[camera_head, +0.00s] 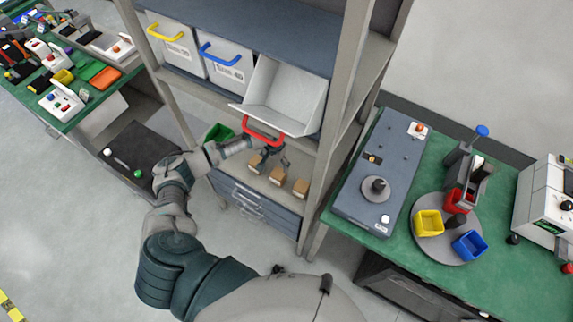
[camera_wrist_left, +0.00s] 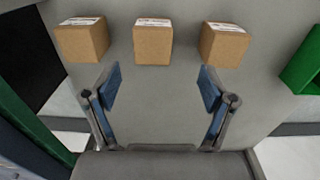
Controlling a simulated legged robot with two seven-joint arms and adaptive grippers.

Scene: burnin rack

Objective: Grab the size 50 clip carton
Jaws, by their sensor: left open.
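Three small brown cartons with white top labels stand in a row on a rack shelf: left (camera_head: 256,163), middle (camera_head: 278,177) and right (camera_head: 301,189). The labels are too small to read, so I cannot tell which is size 50. The left wrist view also shows three cartons: left (camera_wrist_left: 82,43), middle (camera_wrist_left: 153,45) and right (camera_wrist_left: 223,47). My left gripper (camera_head: 272,157) reaches in over this shelf, close to the cartons. In the wrist view its open, empty fingers (camera_wrist_left: 160,88) point toward the middle carton, with a gap. My right gripper is not in view.
A tilted open white bin with a red handle (camera_head: 263,131) hangs just above my gripper. Bins with yellow (camera_head: 166,33) and blue (camera_head: 221,52) handles sit beside it. A green bin (camera_head: 218,132) is left of the cartons. A green workbench (camera_head: 500,276) stands right.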

